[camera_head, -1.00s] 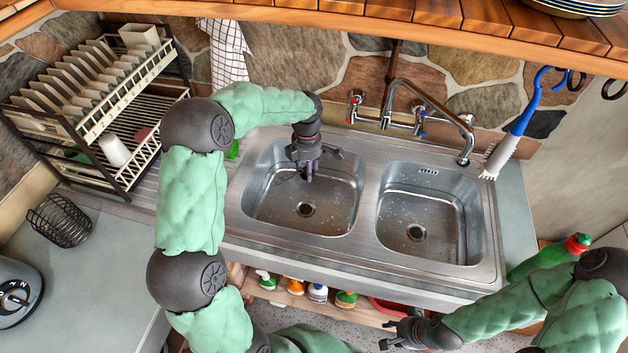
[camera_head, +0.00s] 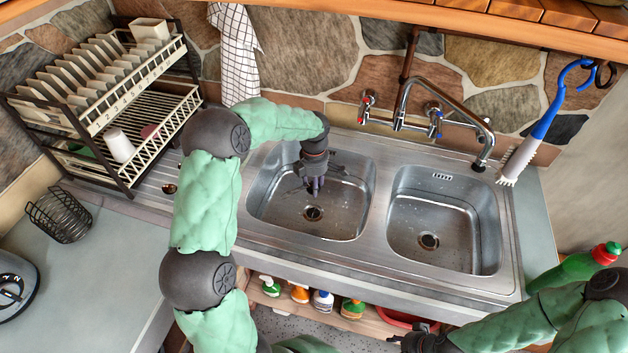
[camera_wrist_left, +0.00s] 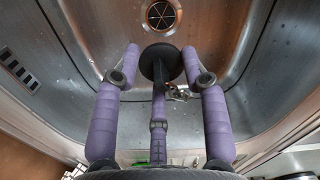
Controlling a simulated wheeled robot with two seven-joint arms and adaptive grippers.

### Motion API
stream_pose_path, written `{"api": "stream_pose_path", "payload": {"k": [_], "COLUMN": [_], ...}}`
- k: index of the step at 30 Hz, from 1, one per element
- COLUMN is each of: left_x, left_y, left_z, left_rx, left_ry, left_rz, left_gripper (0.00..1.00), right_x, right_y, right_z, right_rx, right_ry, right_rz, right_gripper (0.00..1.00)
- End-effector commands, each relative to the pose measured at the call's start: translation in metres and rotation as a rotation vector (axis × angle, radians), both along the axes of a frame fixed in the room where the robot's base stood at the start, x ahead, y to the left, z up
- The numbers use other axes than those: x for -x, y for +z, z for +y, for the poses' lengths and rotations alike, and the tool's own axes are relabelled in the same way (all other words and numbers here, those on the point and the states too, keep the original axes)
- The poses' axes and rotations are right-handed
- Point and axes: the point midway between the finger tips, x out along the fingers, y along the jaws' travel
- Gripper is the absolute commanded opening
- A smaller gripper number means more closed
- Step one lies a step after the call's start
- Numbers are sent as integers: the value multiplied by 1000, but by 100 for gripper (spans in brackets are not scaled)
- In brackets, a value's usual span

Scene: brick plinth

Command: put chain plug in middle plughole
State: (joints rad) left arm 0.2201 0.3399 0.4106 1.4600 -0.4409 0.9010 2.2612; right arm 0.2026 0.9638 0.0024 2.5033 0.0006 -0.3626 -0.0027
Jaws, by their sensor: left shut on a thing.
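My left gripper (camera_head: 314,188) points down into the left basin (camera_head: 265,205) of the steel sink. In the left wrist view, the left gripper (camera_wrist_left: 160,58) is shut on the round black chain plug (camera_wrist_left: 157,64), held between its purple fingertips. A bit of metal chain (camera_wrist_left: 178,92) shows beside it. The middle plughole (camera_head: 313,213) is in that basin's floor; it also shows in the left wrist view (camera_wrist_left: 161,15), just beyond the plug and apart from it. In the head view the plug is too small to make out. My right gripper (camera_head: 405,340) is at the bottom edge, partly cut off.
Another plughole (camera_head: 428,240) is in the right basin, and a small one (camera_head: 170,188) is in the drainboard. The tap (camera_head: 440,100) arches behind the basins. A dish rack (camera_head: 110,110) stands at left; a blue-handled brush (camera_head: 535,130) hangs at right.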

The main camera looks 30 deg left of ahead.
Motion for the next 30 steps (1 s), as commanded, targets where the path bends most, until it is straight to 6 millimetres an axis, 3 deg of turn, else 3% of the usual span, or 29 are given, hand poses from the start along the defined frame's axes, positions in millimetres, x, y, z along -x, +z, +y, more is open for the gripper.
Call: {"api": "stream_pose_path", "payload": {"k": [30], "left_x": [0], "left_y": [-107], "left_z": [0], "left_rx": [0], "left_ry": [0], "left_rz": [0], "left_gripper": [11], "right_x": [0], "right_y": [-65], "right_z": [0], "right_rx": [0], "right_ry": [0], "right_rz": [0], "right_gripper": [40]}}
